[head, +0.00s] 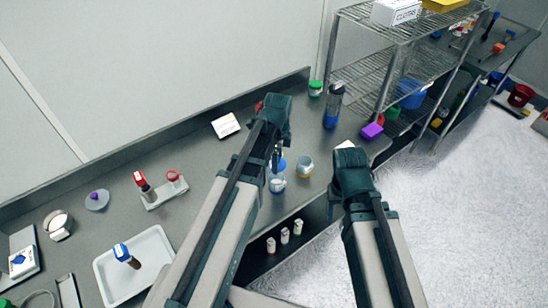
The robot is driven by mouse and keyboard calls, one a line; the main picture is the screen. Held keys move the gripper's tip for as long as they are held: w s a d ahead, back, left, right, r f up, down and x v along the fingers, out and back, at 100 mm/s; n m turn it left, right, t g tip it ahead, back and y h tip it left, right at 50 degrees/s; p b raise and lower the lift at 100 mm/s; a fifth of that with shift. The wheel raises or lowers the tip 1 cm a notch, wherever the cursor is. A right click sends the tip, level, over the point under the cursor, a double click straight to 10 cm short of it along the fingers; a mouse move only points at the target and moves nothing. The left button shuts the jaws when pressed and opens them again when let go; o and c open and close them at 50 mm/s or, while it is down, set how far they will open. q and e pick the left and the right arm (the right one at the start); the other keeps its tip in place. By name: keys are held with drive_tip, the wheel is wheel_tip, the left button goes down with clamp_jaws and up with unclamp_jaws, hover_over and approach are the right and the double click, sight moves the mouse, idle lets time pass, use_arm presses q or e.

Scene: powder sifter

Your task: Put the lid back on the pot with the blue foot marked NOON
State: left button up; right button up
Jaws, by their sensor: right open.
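A small clear pot with blue at its base (277,184) stands on the grey counter, partly behind my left arm. No NOON marking is readable at this size. A blue piece (282,164) shows just above the first pot, beside my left gripper (277,155). I cannot tell whether it is a lid or whether the gripper touches it. My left fingers are mostly hidden. My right gripper (348,158) is open at the counter's front edge, near a small pale block (345,146).
A white tray (105,280) lies at left. Several small white items (284,236) sit below the counter edge.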

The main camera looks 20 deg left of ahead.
use_arm(q)
wheel_tip(320, 180, down, 6)
drive_tip(key=b, duration=0.6)
drive_tip(key=shift+f, duration=0.15)
drive_tip(key=shift+f, duration=0.15)
idle(1.7)
drive_tip(key=o, duration=1.3)
drive_tip(key=shift+c, duration=0.2)
drive_tip(key=shift+r, duration=0.2)
drive_tip(key=shift+r+p, duration=3.4)
drive_tip(key=shift+f, duration=0.1)
drive_tip(key=shift+c, duration=0.3)
